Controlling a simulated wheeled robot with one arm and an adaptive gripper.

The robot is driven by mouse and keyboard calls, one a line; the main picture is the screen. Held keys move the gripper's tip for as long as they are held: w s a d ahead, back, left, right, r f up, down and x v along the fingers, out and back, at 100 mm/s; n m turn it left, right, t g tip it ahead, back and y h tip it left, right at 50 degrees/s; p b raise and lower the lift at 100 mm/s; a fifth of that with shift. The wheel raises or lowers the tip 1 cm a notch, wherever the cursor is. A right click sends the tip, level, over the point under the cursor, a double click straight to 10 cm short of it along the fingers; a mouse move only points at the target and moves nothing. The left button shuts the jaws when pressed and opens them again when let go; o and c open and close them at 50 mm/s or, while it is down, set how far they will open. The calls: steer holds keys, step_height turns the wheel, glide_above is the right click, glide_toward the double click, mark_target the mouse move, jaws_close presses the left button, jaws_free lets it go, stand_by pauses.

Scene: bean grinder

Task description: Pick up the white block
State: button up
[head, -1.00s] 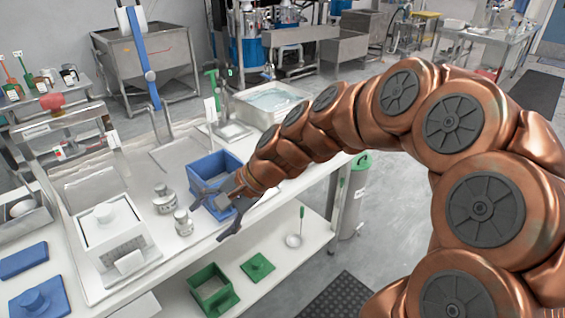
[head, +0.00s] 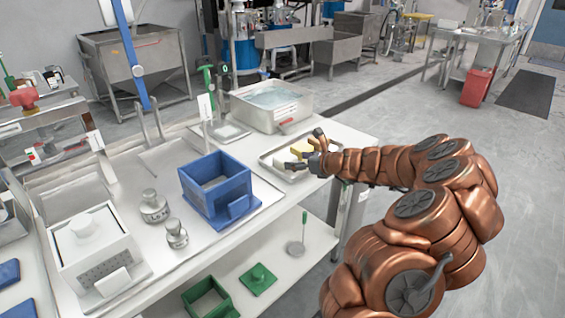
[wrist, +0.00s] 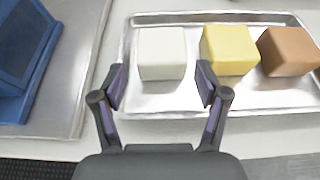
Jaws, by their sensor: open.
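The white block (wrist: 162,52) sits at the left end of a metal tray (wrist: 170,104) in the wrist view, beside a yellow block (wrist: 229,49) and a brown block (wrist: 289,51). My gripper (wrist: 161,86) is open and empty. Its fingers spread wider than the white block, with the tips near its front edge, the right tip close to the yellow block. In the head view my gripper (head: 313,150) is over the tray (head: 268,162) and partly hides the blocks.
A blue box (head: 215,187) stands left of the tray, with metal weights (head: 154,207) farther left. A clear water basin (head: 270,104) stands behind the tray. The floor to the right is open.

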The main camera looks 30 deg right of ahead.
mark_target(285, 160)
steer(key=shift+f+x, duration=0.15)
steer(key=shift+x, duration=1.6)
steer(key=shift+f+x, duration=0.1)
steer(key=shift+x, duration=1.7)
steer(key=shift+s+d, duration=0.1)
steer(key=shift+d, duration=0.05)
steer(key=c, duration=0.9)
steer(key=shift+r, duration=0.15)
